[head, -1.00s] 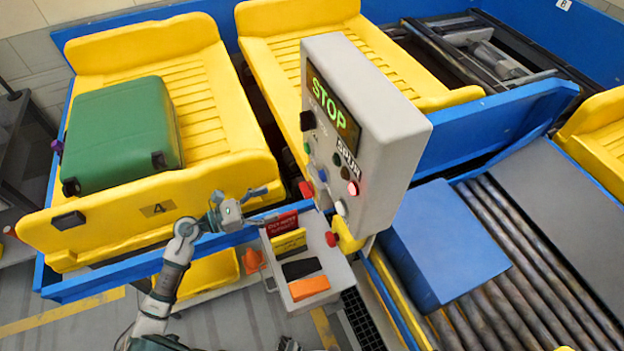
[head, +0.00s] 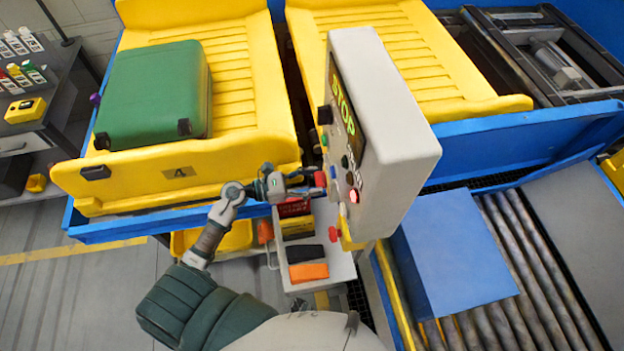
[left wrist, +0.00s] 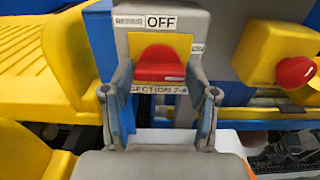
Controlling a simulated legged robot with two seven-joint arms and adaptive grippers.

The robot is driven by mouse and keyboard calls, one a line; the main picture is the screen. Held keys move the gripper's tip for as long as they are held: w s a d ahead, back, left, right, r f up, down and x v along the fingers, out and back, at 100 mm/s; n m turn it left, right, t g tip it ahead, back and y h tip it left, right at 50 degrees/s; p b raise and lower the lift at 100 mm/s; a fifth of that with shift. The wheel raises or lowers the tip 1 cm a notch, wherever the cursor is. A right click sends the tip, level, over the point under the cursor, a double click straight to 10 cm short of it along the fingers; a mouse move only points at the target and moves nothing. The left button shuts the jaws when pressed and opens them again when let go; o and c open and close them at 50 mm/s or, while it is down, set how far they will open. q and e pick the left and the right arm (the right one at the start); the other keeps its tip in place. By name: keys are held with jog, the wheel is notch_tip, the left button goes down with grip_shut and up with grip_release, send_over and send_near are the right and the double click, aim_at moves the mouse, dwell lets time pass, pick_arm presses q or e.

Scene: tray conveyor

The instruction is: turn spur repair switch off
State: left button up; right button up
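The grey control box (head: 395,130) stands upright with a green STOP display and a lit red lamp on its face. My left gripper (head: 312,184) is at the box's left edge in the head view. In the left wrist view its two fingers (left wrist: 160,80) are apart, one on each side of the red handle; contact cannot be told. My right gripper does not show.
A red push button on a yellow housing (left wrist: 265,55) is right of the handle. Below the box is a shelf (head: 338,262) with orange and black items. A blue box (head: 450,250) lies on rollers at right. A green suitcase (head: 150,95) rests on a yellow tray (head: 235,60).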

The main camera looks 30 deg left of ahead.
pick_arm(q)
jog(key=c, duration=0.4)
jog(key=shift+c, duration=0.2)
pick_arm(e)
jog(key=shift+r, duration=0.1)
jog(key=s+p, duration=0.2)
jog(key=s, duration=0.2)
pick_arm(q)
jog(key=shift+w+a+f+n+p, duration=0.1)
jog(key=shift+n+p, duration=2.45)
jog(key=shift+n, duration=1.95)
jog(key=shift+w+a+f+n+p, duration=0.1)
jog(key=shift+n+p, duration=2.4)
jog(key=shift+n, duration=2)
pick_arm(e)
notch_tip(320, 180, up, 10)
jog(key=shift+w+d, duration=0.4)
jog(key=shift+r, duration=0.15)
